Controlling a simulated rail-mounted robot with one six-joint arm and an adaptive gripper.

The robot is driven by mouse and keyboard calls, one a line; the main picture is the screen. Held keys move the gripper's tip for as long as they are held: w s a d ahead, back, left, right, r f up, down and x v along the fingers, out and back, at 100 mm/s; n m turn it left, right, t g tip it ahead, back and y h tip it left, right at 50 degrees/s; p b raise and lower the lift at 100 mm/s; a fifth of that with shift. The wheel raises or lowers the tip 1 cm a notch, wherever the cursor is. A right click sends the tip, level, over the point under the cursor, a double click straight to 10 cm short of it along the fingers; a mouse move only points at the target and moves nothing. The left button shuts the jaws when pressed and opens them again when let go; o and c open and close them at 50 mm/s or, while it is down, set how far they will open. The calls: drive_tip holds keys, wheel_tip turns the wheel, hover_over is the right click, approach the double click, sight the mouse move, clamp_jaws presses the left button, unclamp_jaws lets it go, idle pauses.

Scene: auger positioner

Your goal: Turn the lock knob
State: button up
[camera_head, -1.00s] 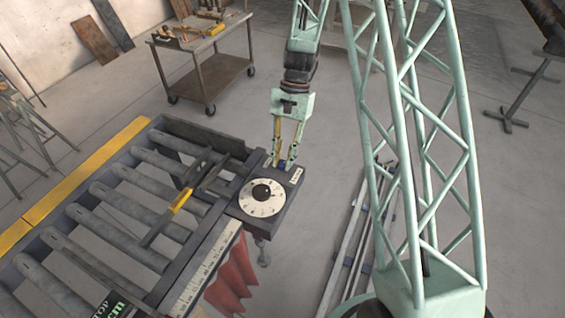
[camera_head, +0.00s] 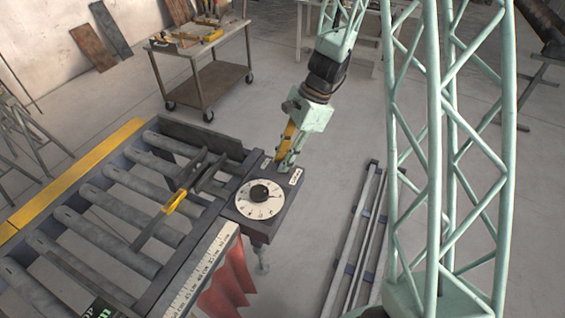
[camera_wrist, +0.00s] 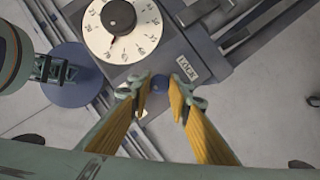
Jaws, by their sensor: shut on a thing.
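The small blue lock knob (camera_wrist: 159,84) sits on the dark control box (camera_head: 252,230), beside the white LOCK label (camera_wrist: 187,67). The label also shows in the head view (camera_head: 295,177). My gripper (camera_wrist: 160,88) is shut on the lock knob, with one yellow-padded finger on each side of it. In the head view my gripper (camera_head: 285,163) reaches down at a tilt to the box's far edge and hides most of the knob. The round white dial (camera_head: 259,199) with a black centre knob (camera_wrist: 118,17) lies on the box close to my fingers.
A roller conveyor (camera_head: 120,205) with a yellow-handled tool (camera_head: 176,200) across it runs left of the box. A ruler scale (camera_head: 205,270) and red flaps (camera_head: 230,285) are at the front. Metal rails (camera_head: 355,240) lie on the floor to the right. A tool cart (camera_head: 205,80) stands behind.

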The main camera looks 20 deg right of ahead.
drive_tip(key=shift+m, duration=0.3)
drive_tip(key=o, duration=0.9)
drive_tip(key=shift+c, duration=0.2)
drive_tip(key=shift+r, duration=0.1)
drive_tip(key=v, duration=1.1)
drive_tip(key=shift+d+r, duration=0.15)
drive_tip(key=shift+r, duration=0.25)
drive_tip(key=shift+s, duration=0.1)
